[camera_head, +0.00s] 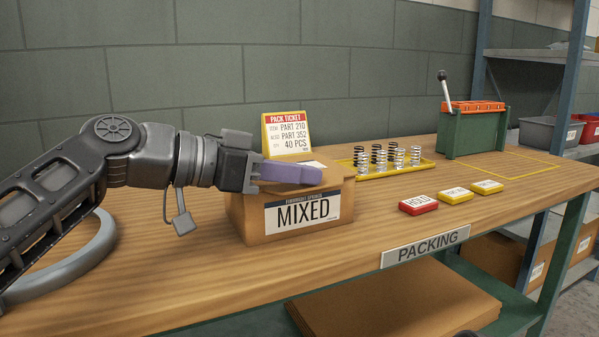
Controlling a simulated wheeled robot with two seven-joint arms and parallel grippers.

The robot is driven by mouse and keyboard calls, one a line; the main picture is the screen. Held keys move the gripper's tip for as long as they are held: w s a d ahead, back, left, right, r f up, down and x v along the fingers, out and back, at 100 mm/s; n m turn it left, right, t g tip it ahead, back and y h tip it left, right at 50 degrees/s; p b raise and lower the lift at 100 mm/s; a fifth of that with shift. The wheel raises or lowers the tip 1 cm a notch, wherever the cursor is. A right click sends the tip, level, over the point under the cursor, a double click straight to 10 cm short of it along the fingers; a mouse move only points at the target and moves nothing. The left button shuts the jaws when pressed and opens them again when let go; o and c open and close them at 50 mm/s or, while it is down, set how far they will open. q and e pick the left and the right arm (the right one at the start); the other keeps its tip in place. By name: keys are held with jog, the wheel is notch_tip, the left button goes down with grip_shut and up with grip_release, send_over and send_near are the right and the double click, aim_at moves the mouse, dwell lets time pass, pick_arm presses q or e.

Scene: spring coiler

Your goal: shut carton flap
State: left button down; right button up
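A brown cardboard carton (256,222) with a "MIXED" label (302,212) stands on the wooden bench. My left gripper (312,174) reaches in from the left, with its purple fingers lying flat over the carton's top. The fingers look level and at or just above the top; I cannot tell if they touch it. They are seen from the side, so the gap between them does not show. The carton's flap is mostly hidden behind the fingers, and its angle is unclear. My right gripper is not in view.
A yellow pack ticket stand (287,135) is behind the carton. A yellow tray (425,167) of several springs sits to its right. A green and orange lever device (473,130) is farther back. Red (418,205) and yellow blocks lie at right. The bench (200,275) in front is clear.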

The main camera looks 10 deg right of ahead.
pick_arm(q)
notch_tip(320, 180, up, 5)
jog(key=p, duration=0.3)
jog(key=shift+d+f, duration=0.1)
jog(key=shift+f, duration=0.05)
jog(key=shift+s+a+f+b, duration=0.1)
jog(key=shift+a+f+b, duration=0.1)
jog(key=shift+a, duration=0.4)
jog(key=shift+s+a+f+b, duration=0.1)
jog(key=shift+a+b, duration=0.05)
jog(key=shift+a, duration=0.4)
jog(key=v, duration=0.8)
jog(key=shift+s, duration=0.25)
jog(key=shift+d+r, duration=0.1)
jog(key=shift+d, duration=0.05)
